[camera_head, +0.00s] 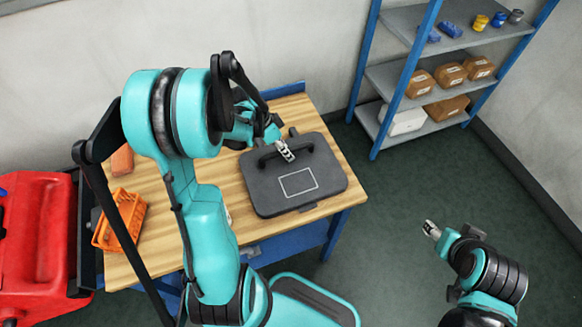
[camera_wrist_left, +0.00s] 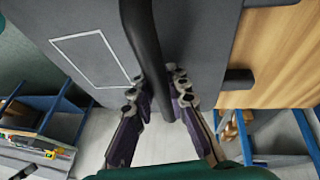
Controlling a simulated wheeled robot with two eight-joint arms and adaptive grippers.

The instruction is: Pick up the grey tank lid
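The grey tank lid (camera_head: 298,185) is a dark grey slab with a pale rectangle outline and a black bar handle. It appears to lie flat on the wooden table, and it fills much of the left wrist view (camera_wrist_left: 90,50). My left gripper (camera_head: 287,152) is at the handle, with its fingers (camera_wrist_left: 157,88) on both sides of the bar. The fingertips appear closed against the handle (camera_wrist_left: 146,40). My right gripper (camera_head: 430,228) hangs over the floor at the right, away from the lid; its fingers are too small to read.
The wooden table (camera_head: 345,180) also holds an orange basket (camera_head: 122,220) and a brick-like block (camera_head: 122,160) at left. A red machine (camera_head: 38,250) stands left of the table. A blue-framed shelf (camera_head: 388,85) with boxes and cans stands at back right. Green floor is clear between.

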